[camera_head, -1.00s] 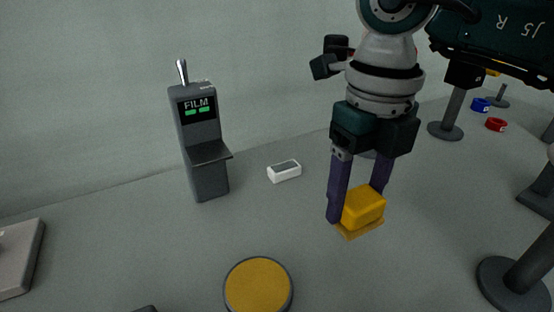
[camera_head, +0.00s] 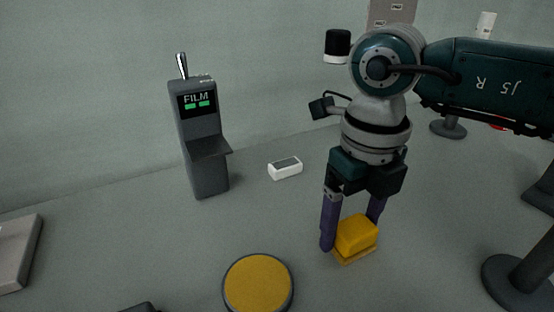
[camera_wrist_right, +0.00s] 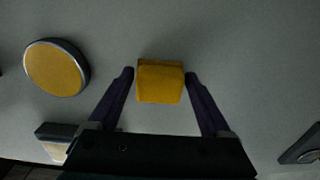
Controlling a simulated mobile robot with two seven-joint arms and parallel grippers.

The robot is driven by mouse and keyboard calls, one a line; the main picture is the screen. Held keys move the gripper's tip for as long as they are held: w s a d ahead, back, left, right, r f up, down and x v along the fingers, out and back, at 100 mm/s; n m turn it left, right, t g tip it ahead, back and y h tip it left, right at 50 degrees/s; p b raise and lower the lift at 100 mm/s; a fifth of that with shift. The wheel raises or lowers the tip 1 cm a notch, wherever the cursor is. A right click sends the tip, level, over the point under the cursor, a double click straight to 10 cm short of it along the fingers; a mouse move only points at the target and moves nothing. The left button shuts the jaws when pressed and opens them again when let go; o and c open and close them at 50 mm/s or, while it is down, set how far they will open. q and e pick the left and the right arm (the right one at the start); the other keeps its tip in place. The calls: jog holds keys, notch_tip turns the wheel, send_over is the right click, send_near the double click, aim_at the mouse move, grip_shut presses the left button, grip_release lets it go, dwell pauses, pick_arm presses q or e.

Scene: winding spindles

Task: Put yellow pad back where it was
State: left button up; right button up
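The yellow pad (camera_head: 356,234) is a small block with a thin, darker layer along its lower edge. My right gripper (camera_head: 350,232) points down with a purple finger on each side of it. My left gripper is not in view.
A round yellow-topped disc (camera_head: 258,284) lies left of the pad. Behind stand a grey FILM dispenser (camera_head: 205,150) and a small white box (camera_head: 285,169). A dark round-based post (camera_head: 515,280) stands at the right. A pale slab (camera_head: 15,255) is at far left.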

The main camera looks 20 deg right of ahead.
aim_at(352, 222)
jog(key=shift+o, duration=0.9)
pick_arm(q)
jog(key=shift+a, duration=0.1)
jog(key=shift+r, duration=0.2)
pick_arm(e)
jog(key=shift+r, duration=0.25)
pick_arm(q)
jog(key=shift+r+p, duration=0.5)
jog(key=shift+p, duration=0.2)
pick_arm(e)
notch_tip(352, 222, up, 12)
jog(key=shift+f, duration=0.1)
